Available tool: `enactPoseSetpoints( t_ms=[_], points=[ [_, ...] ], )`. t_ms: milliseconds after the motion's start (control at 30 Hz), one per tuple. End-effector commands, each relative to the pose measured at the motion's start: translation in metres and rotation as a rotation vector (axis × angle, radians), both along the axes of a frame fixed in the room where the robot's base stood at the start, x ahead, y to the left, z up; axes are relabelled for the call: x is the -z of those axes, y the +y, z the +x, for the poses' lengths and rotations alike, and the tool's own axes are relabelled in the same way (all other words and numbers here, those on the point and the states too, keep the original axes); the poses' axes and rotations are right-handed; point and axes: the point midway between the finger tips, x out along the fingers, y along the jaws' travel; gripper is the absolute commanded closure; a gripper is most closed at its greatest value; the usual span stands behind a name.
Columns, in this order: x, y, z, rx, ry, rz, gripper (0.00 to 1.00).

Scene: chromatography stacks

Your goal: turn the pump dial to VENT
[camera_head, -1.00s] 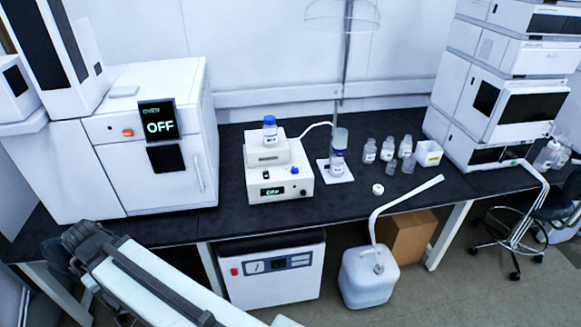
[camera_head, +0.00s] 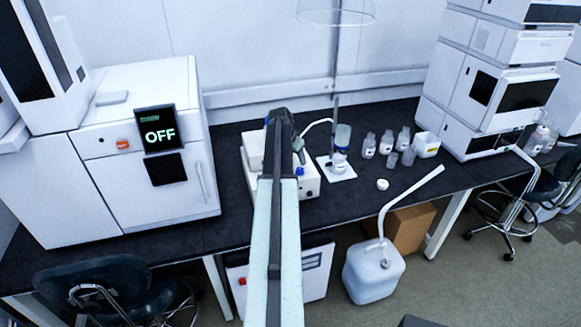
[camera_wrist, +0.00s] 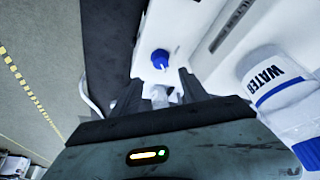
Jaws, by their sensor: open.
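The white pump box (camera_head: 308,188) stands on the black bench, mostly hidden behind my arm in the head view. Its blue dial (camera_head: 299,171) shows just right of the arm. In the wrist view the blue dial (camera_wrist: 160,59) sits on the white pump face (camera_wrist: 185,25), with a small light pointer mark. My gripper (camera_wrist: 160,82) is open, its two dark fingers apart with the dial just beyond and between their tips; contact cannot be told. The pump's display is hidden in the head view, and I cannot read any VENT label.
A bottle labelled WATER (camera_wrist: 275,85) with a blue band stands close to my gripper's right in the wrist view. A flask on a white plate (camera_head: 338,168) and several small bottles (camera_head: 386,142) stand right of the pump. The oven (camera_head: 150,200) reading OFF is left.

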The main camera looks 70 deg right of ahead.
Motion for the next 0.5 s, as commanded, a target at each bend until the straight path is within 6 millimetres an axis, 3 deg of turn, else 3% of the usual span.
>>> enactPoseSetpoints(
  t_ms=[233, 500],
  points=[
    [0.013, -0.002, 0.003, -0.006, 0.0, 0.0, 0.48],
    [0.058, -0.017, 0.001, -0.009, 0.0, 0.001, 0.48]
  ],
)
